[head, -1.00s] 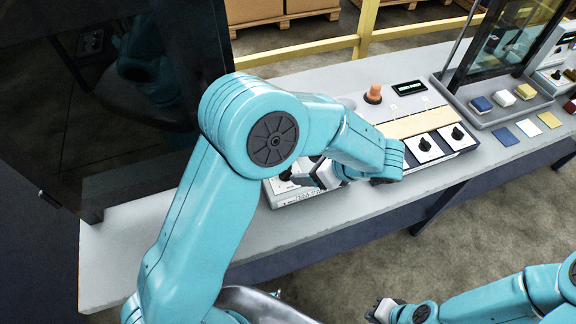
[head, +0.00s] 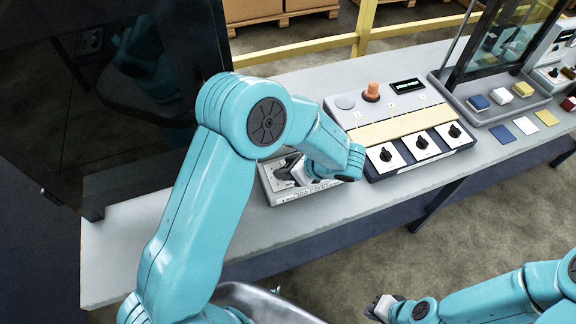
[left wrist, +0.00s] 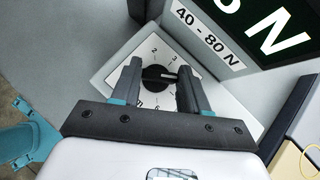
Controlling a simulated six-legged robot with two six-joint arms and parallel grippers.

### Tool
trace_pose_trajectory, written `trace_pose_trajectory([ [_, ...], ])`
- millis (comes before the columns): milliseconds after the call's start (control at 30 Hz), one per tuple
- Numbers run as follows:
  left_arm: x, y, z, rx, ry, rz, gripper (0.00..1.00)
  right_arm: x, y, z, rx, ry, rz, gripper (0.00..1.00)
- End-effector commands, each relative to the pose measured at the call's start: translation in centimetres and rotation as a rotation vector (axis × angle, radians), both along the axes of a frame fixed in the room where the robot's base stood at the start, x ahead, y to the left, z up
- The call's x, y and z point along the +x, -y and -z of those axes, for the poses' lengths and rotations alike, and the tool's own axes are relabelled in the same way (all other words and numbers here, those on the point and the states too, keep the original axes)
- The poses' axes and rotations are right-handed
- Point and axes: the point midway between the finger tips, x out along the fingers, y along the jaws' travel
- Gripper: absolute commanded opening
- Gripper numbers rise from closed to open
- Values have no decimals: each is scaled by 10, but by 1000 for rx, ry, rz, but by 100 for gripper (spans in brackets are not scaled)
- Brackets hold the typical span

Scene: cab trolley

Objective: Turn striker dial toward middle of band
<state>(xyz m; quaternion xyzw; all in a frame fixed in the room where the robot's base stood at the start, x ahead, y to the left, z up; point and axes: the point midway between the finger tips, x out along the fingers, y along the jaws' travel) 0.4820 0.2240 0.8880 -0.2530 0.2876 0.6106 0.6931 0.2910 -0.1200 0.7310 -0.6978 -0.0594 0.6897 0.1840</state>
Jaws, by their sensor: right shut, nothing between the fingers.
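The striker dial is a black knob (left wrist: 156,78) on a white numbered plate, seen close in the left wrist view. Its pale pointer mark lies toward the right finger. A label (left wrist: 208,38) above it reads "40 - 80 N", beside a dark display (left wrist: 268,28) with green-white characters, partly cut off. In the head view its grey box (head: 290,196) is partly hidden by my arm. My left gripper (head: 297,170) is at this box; in the left wrist view its open fingers (left wrist: 160,82) stand either side of the knob. My right gripper (head: 380,307) is shut and empty, low and away from the bench.
A larger box (head: 397,125) with three knobs, a tan strip and an orange button stands just right of the dial box. Further right is a tray (head: 488,112) with coloured blocks and a glass screen. A large dark panel (head: 120,110) stands at the left.

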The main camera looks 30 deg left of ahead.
Motion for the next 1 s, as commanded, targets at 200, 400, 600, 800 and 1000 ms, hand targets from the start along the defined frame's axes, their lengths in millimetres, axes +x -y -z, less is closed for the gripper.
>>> trace_pose_trajectory([
  [200, 1, 1, 0, 0, 1, -14, 14, 0, 0, 1, 0, 0, 0, 0],
  [400, 2, 1, 0, 0, 2, -88, 14, 0, 0, 4, 0, 0, 0, 0],
  [600, 4, 1, 1, -1, 3, -239, 14, 0, 0, 9, 0, 0, 0, 0],
  [800, 6, -1, 1, -1, 2, -429, 14, 0, 0, 14, 0, 0, 0, 0],
  [1000, 8, -2, 0, -1, 2, -612, 14, 0, 0, 16, 0, 0, 0, 0],
])
